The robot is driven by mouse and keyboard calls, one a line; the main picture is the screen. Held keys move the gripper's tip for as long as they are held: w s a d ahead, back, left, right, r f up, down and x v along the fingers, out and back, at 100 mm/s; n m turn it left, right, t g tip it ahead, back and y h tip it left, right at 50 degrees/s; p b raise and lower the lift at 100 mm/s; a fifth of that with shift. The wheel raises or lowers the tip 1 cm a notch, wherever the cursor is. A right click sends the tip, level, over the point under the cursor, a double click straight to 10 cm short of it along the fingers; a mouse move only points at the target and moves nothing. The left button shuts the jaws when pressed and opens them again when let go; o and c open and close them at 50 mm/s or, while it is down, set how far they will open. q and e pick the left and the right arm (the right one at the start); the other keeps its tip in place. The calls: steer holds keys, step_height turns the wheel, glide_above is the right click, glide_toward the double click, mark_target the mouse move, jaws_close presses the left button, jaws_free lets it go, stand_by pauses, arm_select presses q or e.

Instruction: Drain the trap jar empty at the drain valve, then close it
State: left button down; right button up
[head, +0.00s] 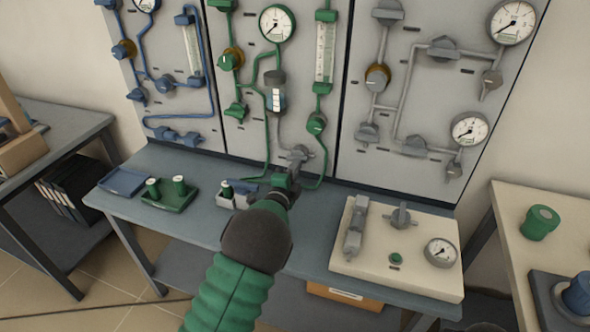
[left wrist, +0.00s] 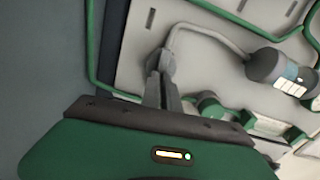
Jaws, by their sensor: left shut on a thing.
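The trap jar (head: 275,92) is a grey cylinder with a pale window, mounted upright on the middle panel. It also shows in the left wrist view (left wrist: 268,66). I cannot tell its liquid level. A grey pipe runs from the jar to the grey drain valve (head: 299,154) low on the panel. My left gripper (head: 288,178) is at the drain valve, just below and in front of it. In the left wrist view its fingers (left wrist: 163,80) are closed on the valve's handle, which they mostly hide. My right gripper is not in view.
Green tubing and a pressure gauge (head: 277,23) surround the jar. On the bench stand a green tray (head: 169,196) with small bottles, a blue tray (head: 124,182), and a cream box (head: 398,252) with a valve and gauge. Side tables stand left and right.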

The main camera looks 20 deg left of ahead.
arm_select(q)
steer(key=shift+w+a+r+m, duration=0.15)
steer(key=shift+r+m, duration=0.1)
steer(key=shift+r, duration=0.2)
steer(key=shift+w+a+r+m, duration=0.1)
steer(key=shift+r+m, duration=0.15)
steer(key=shift+r, duration=0.15)
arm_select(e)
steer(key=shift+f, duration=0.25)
arm_select(q)
steer(key=c, duration=1.5)
jaws_free()
steer(key=shift+o, duration=0.3)
steer(key=shift+s+f, duration=0.3)
steer(key=shift+s, duration=0.15)
steer(key=s+f+p, duration=0.1)
steer(key=s, duration=1.5)
steer(key=shift+s+p, duration=0.25)
steer(key=shift+p, duration=0.15)
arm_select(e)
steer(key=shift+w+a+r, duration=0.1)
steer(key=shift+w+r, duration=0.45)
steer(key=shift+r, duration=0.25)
arm_select(q)
steer(key=shift+f, duration=0.15)
